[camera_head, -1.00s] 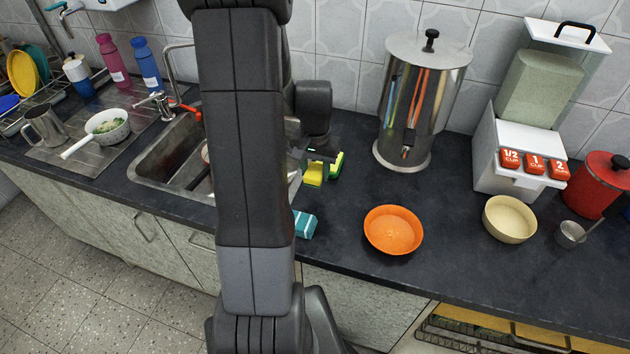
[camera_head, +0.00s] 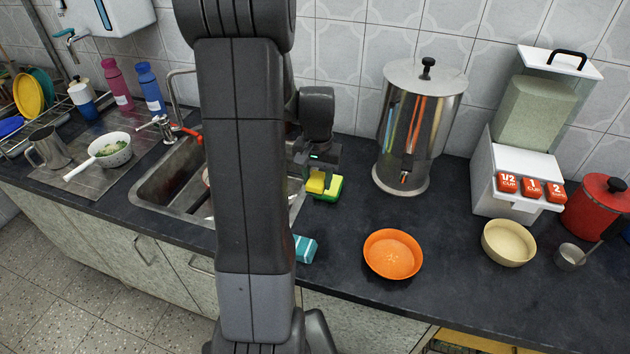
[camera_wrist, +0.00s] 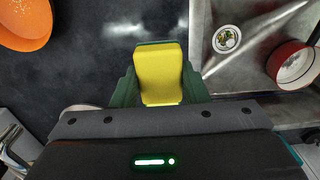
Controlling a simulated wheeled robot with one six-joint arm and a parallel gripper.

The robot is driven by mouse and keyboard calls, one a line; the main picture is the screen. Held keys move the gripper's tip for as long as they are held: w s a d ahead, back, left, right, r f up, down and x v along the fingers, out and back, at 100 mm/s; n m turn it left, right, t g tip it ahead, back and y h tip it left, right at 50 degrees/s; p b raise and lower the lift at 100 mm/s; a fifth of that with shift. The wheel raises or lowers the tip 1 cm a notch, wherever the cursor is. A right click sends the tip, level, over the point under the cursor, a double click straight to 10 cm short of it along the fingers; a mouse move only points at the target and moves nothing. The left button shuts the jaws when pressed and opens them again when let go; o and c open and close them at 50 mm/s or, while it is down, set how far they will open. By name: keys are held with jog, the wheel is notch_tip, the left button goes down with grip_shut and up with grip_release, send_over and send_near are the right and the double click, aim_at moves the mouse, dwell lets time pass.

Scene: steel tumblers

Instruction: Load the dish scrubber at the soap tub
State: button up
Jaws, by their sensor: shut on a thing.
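The dish scrubber, a small yellow and green block (camera_head: 325,190), is at my gripper (camera_head: 318,172), just right of the sink. In the wrist view its yellow face (camera_wrist: 160,75) fills the space between the two fingers of my gripper (camera_wrist: 160,92). The gripper is shut on it. Whether its underside touches the counter cannot be told. No soap tub is clearly identifiable. An orange bowl (camera_head: 392,255) with orange contents stands on the counter to the right and nearer. It also shows in the wrist view (camera_wrist: 25,22).
A steel urn (camera_head: 415,130) stands behind and to the right. A cream bowl (camera_head: 508,243), white dispenser (camera_head: 508,165) and red canister (camera_head: 592,208) are further right. A teal item (camera_head: 304,248) lies by the front edge. The sink (camera_head: 172,180) is left; my arm hides part of it.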

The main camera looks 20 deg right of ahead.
jog(key=w+d+p, duration=0.1)
jog(key=w+d, duration=0.1)
jog(key=w+d+p, duration=0.1)
jog(key=w+d, duration=0.1)
jog(key=w+d+p, duration=0.2)
jog(key=w, duration=0.1)
jog(key=shift+w+f, duration=0.1)
jog(key=shift+f, duration=0.2)
jog(key=shift+f+b, duration=1.7)
jog(key=shift+f, duration=1.1)
jog(key=shift+f+b, duration=0.5)
jog(key=shift+f, duration=0.05)
notch_tip(320, 180, up, 7)
jog(key=p, duration=0.4)
dwell(0.8)
